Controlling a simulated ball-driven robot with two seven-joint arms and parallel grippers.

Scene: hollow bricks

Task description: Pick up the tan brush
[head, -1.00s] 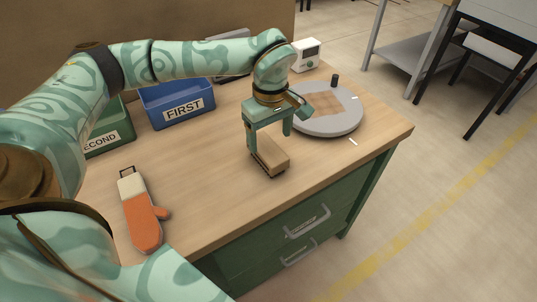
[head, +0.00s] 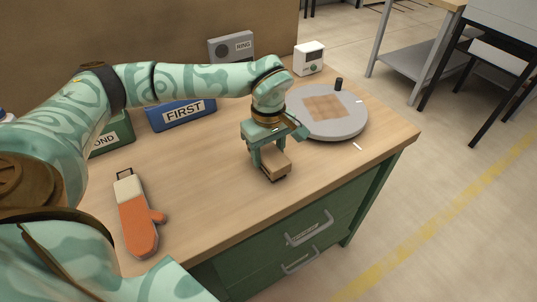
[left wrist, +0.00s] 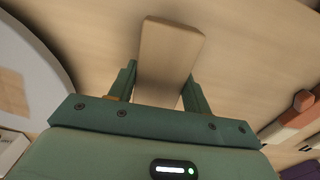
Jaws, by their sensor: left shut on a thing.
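The tan brush (head: 276,166) is a small block with a dark underside, near the front edge of the wooden table. My left gripper (head: 268,158) points down over it, with its fingers shut on the brush's sides. In the left wrist view the brush (left wrist: 168,52) sits between the two green fingers (left wrist: 158,88) and reaches out beyond them. I cannot tell whether its underside touches the table. My right gripper is not in view.
A grey round turntable (head: 345,126) stands close behind, to the right. An orange oven mitt (head: 137,225) lies at the left. A blue bin marked FIRST (head: 183,115), a green bin (head: 112,138) and a white timer box (head: 309,58) stand at the back. The table's middle is clear.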

